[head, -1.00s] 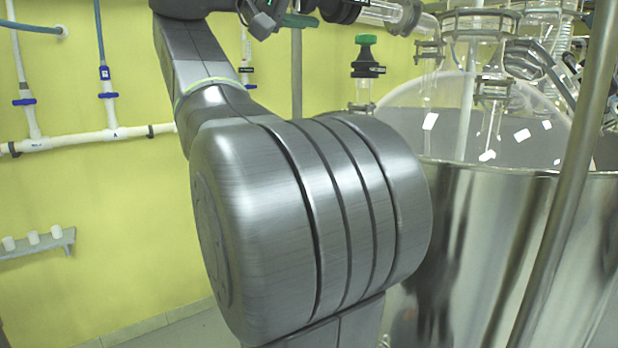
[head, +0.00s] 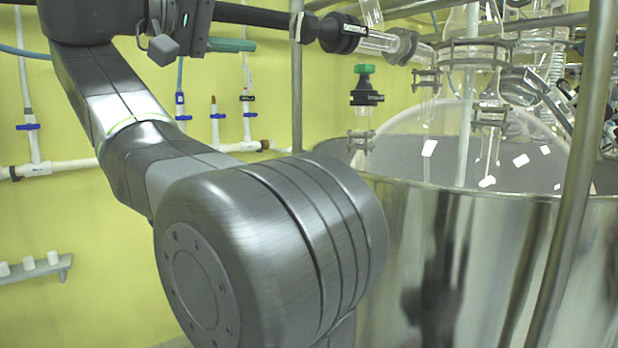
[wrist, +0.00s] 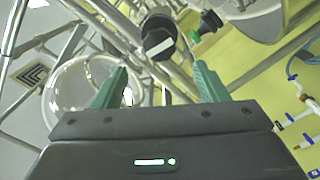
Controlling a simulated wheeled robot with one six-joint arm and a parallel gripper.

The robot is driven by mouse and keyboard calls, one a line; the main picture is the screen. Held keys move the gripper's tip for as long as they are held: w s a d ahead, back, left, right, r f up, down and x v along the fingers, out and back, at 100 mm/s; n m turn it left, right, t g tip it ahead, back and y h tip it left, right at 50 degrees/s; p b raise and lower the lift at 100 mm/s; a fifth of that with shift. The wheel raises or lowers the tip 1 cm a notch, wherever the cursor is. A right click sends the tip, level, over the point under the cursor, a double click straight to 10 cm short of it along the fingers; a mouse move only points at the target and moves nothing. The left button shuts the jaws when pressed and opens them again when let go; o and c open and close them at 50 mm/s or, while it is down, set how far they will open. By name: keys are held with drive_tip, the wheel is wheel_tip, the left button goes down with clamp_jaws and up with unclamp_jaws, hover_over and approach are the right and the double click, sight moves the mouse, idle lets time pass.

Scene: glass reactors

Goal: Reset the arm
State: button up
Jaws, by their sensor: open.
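My gripper (wrist: 160,88) shows in the wrist view with its two green fingers apart and nothing between them. Beyond the fingers are a dark round clamp or cap and metal tubes of the reactor frame. In the head view a green finger (head: 232,45) shows at the upper left, level with the dark pipe fitting behind it. My arm bends across the left half of the head view and hides part of the wall.
A large steel vessel (head: 440,260) with glassware (head: 475,60) on top stands at right. A metal post (head: 572,180) rises in front of it. A green-capped valve (head: 366,90) stands at the vessel's left. White wall pipes (head: 60,167) and a small shelf (head: 40,270) are at left.

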sight(299, 28)
drive_tip(key=p+x, duration=0.1)
drive_tip(key=x, duration=1.1)
drive_tip(key=shift+d, duration=0.2)
drive_tip(key=shift+w+r+n+p, duration=0.1)
drive_tip(key=shift+r+n+p, duration=0.1)
drive_tip(key=shift+n+p, duration=0.2)
drive_tip(key=shift+a+n+p, duration=0.1)
drive_tip(key=shift+n+p, duration=0.55)
drive_tip(key=shift+n, duration=0.45)
drive_tip(key=n+p, duration=0.3)
drive_tip(key=n, duration=0.2)
drive_tip(key=n+p, duration=0.3)
drive_tip(key=n, duration=0.1)
drive_tip(key=shift+n, duration=0.4)
drive_tip(key=shift+f+n+p, duration=0.2)
drive_tip(key=shift+n+p, duration=0.6)
drive_tip(key=shift+n, duration=0.3)
